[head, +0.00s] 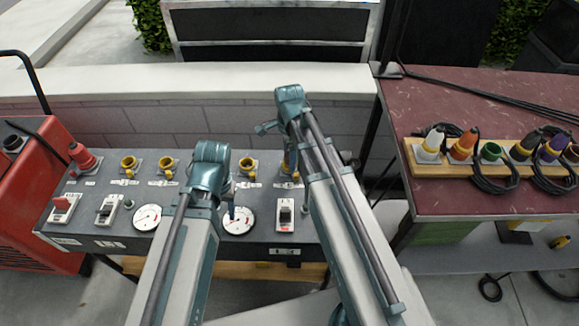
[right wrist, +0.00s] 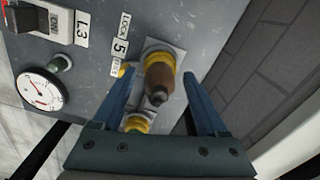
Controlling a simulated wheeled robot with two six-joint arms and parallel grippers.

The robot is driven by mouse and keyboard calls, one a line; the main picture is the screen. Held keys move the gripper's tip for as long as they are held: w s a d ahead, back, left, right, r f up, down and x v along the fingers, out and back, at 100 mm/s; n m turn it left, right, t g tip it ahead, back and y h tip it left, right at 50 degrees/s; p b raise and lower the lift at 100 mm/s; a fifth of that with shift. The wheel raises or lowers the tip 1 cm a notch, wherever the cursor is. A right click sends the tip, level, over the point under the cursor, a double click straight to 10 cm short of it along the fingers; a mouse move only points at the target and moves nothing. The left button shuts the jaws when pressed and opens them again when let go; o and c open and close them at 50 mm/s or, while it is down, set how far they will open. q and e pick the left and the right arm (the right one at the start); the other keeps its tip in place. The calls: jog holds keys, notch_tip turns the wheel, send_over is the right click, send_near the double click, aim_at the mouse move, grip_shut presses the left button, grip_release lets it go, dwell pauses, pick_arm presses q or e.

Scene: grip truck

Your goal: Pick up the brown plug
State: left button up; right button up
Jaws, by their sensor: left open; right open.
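The brown plug (right wrist: 160,75) sits in a yellow-rimmed socket on the grey panel, beside the label 5, in the right wrist view. My right gripper (right wrist: 159,76) is open, with one finger on each side of the plug and gaps still showing. In the head view the right gripper (head: 279,140) is over the panel's back right corner, and the arm mostly hides the plug. My left gripper (head: 231,205) is over the panel's middle near a round gauge; its fingers are mostly hidden behind the wrist.
The grey panel (head: 75,222) carries yellow sockets, gauges, switches and a red plug (head: 82,157). A dark red table (head: 450,95) at the right holds a wooden rack (head: 422,167) of coloured plugs with black cables. A block wall (head: 200,122) stands close behind the panel.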

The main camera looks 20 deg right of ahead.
jog(key=shift+r, duration=0.1)
grip_shut()
pick_arm(q)
jog(key=shift+r, duration=0.1)
dwell(0.3)
